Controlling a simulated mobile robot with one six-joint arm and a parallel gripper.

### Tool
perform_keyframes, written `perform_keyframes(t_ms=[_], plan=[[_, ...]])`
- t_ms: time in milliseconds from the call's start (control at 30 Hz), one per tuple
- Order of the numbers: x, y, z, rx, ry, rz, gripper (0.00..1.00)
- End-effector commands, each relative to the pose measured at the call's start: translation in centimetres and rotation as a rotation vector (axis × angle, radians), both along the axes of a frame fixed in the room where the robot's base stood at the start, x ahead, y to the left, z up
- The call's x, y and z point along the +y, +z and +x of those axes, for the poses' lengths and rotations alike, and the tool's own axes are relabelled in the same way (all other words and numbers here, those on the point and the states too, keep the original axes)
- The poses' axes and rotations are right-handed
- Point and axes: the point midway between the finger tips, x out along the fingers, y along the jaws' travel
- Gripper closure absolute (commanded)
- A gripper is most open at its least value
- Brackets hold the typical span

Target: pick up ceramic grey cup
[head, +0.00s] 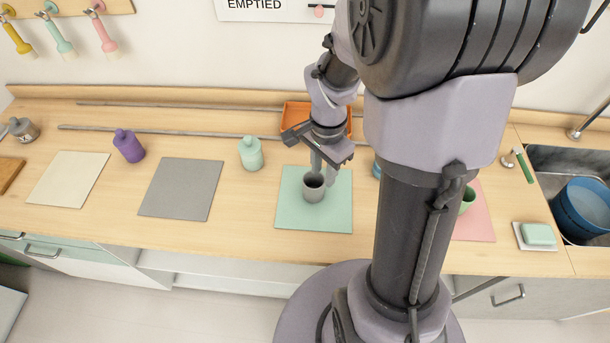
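The grey cup (313,193) stands upright on the mint green mat (339,215) in the head view, its dark opening facing up. My gripper (323,174) points down at the cup from above and behind. One finger shows at the back of the rim and the other at the right side of the cup. The fingers overlap the rim in this view, so I cannot tell whether they touch it or are closed on it.
A grey mat (181,188) and a cream mat (68,180) lie bare to the left. A mint bottle (251,154) and a purple bottle (128,146) stand behind them. An orange tray (296,119) is behind my gripper. A green cup (467,201) is partly hidden by my arm.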

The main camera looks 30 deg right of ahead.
Motion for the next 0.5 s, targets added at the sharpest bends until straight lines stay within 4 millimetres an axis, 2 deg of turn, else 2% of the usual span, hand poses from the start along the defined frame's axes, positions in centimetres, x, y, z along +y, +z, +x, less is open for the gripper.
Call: perform_keyframes(t_ms=[33,267,500], plan=[[0.0,-1.6,0.0,0.002,0.000,0.001,0.69],[0.0,-3.8,0.1,0.000,0.001,0.000,0.69],[-0.2,-8.3,0.4,0.000,0.002,0.000,0.69]])
